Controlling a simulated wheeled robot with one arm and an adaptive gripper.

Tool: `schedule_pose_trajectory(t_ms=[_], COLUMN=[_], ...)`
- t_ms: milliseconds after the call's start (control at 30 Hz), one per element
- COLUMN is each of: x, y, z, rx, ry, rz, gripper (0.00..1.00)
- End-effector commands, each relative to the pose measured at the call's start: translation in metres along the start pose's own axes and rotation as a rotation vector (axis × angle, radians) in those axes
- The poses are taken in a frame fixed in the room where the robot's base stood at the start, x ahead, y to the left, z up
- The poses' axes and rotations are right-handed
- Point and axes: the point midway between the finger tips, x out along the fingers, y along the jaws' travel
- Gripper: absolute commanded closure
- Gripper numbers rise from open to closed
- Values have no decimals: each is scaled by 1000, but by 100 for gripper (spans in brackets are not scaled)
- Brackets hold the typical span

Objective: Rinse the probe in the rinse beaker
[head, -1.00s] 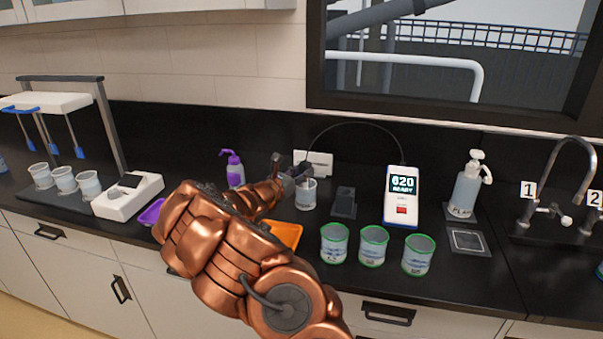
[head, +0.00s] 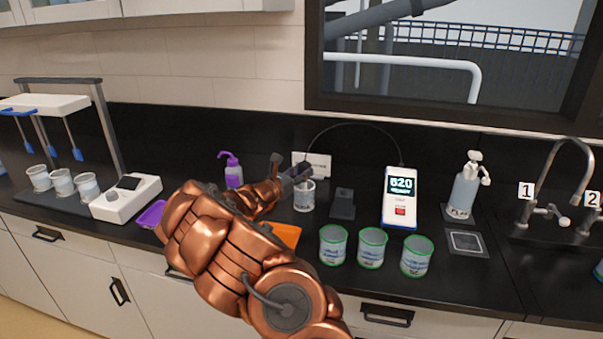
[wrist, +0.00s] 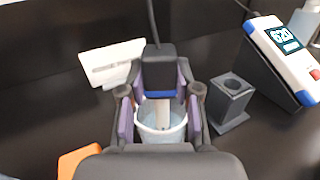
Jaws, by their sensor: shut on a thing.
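My gripper (wrist: 160,82) is shut on the probe (wrist: 160,65), a black body with a blue band and a cable rising from its top. Its pale shaft points down into the mouth of the rinse beaker (wrist: 163,138) in the wrist view; how deep the tip sits I cannot tell. In the head view my gripper (head: 294,174) is just above the white-labelled rinse beaker (head: 304,198), and the probe is mostly hidden. A white sign (head: 318,162) stands behind the beaker.
A dark probe holder (head: 343,205) stands empty right of the beaker, then the meter (head: 400,197) with its cable. Several green-rimmed beakers (head: 372,248) stand in front. A purple-capped wash bottle (head: 233,172) and an orange tray (head: 287,235) are at left.

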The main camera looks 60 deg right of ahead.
Motion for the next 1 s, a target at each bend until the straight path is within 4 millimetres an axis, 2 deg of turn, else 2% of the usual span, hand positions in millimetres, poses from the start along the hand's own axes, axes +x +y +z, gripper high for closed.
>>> schedule_pose_trajectory(t_ms=[1000], x=[0], y=[0], z=[62], rx=[1], ry=[-1], rz=[-1], gripper=[100])
